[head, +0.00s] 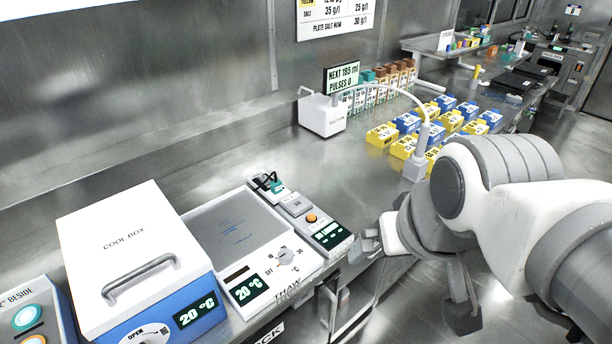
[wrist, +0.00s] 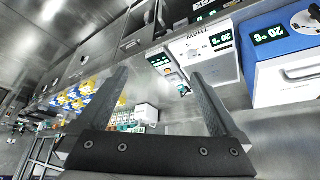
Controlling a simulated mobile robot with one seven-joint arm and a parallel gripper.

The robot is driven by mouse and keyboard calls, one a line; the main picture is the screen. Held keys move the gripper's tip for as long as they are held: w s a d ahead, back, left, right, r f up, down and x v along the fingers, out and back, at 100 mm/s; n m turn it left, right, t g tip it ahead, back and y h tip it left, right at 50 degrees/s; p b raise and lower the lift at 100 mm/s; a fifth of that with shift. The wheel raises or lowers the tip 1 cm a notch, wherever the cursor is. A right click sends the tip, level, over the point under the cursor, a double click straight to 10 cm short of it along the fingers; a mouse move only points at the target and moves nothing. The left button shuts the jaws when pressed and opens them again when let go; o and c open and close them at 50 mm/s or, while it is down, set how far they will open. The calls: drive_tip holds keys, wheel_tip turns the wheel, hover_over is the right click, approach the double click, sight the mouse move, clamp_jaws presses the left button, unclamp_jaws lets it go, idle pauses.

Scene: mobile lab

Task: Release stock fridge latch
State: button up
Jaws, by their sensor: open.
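A label ending in "CK" (head: 268,336) shows on the bench front at the bottom of the head view; the rest of it is cut off. A metal bar handle (head: 333,305) stands out from the front below the bench edge, right of that label. I cannot tell whether it belongs to the stock fridge, and no latch can be clearly made out. In the wrist view, dark fronts with handles (wrist: 160,17) show at the top. My gripper (head: 368,245) is open and empty by the bench's front edge; its spread fingers also show in the wrist view (wrist: 158,76).
The bench carries a cool box (head: 125,240), a thaw unit (head: 285,258) and a small device with an orange button (head: 312,220) near my gripper. A white dispenser (head: 322,115) and yellow and blue blocks (head: 405,123) stand farther back. Floor is free at right.

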drive_tip(key=w+f+m+g+y+b, duration=0.2)
drive_tip(key=f+m+g, duration=0.1)
drive_tip(key=f, duration=0.4)
drive_tip(key=w+f+m+g+y+b, duration=0.1)
drive_tip(key=w+f+m+g+y, duration=0.15)
drive_tip(key=f, duration=0.35)
drive_tip(key=m+t+y+b, duration=0.6)
drive_tip(key=m+t, duration=0.9)
drive_tip(key=m, duration=0.8)
approach(335, 279)
drive_tip(key=shift+g, duration=0.25)
drive_tip(key=b+x, duration=0.1)
drive_tip(key=x, duration=0.8)
drive_tip(key=shift+w+a+r, duration=0.1)
drive_tip(key=shift+w+r, duration=0.05)
drive_tip(key=c, duration=1.2)
drive_tip(key=shift+c, duration=0.2)
